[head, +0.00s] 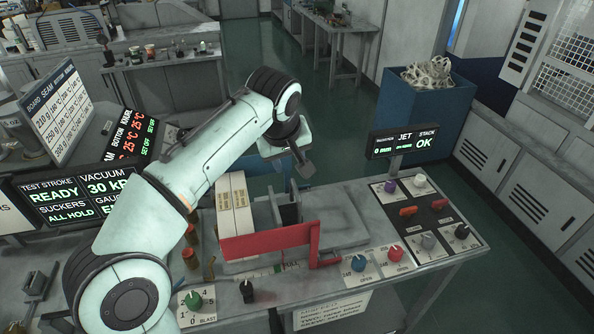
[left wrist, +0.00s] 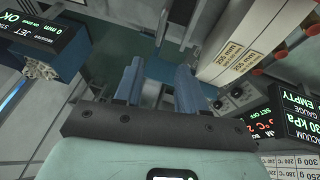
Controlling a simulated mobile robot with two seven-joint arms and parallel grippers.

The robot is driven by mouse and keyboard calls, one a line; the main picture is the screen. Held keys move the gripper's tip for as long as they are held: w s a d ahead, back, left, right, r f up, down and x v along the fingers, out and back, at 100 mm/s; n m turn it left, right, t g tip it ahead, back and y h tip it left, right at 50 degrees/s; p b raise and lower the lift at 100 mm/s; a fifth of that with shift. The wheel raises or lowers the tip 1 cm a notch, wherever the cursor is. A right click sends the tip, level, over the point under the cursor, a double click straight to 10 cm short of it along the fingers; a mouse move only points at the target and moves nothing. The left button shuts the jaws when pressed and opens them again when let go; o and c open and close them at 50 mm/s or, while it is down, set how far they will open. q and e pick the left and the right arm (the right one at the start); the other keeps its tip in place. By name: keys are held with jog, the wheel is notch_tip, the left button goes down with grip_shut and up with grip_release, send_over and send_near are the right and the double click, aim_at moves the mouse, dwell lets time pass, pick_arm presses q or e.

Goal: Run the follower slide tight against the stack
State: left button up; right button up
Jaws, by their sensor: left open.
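The stack (head: 235,205) is a block of cream blanks with printed labels, standing behind a red front wall (head: 265,241). It also shows at the upper right of the left wrist view (left wrist: 235,40). A dark upright plate (head: 290,214), which looks like the follower slide, stands right of the stack; a gap seems to separate them. Its lower part is hidden by the red wall. My left gripper (head: 299,166) is above and behind the plate, apart from it. Its two fingers (left wrist: 160,75) are spread with nothing between them. My right gripper is not in view.
A knob panel (head: 425,215) stands at the right. Several knobs and a black lever (head: 246,291) line the bench front. The grey plate (head: 345,215) right of the follower is clear. A blue bin (head: 428,105) stands behind.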

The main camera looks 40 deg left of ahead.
aim_at(294, 187)
pick_arm(q)
jog(key=b+x, duration=0.1)
jog(key=x, duration=1.2)
jog(key=shift+f, duration=0.1)
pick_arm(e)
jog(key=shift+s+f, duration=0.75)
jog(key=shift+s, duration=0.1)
pick_arm(q)
grip_shut()
jog(key=shift+s, duration=0.1)
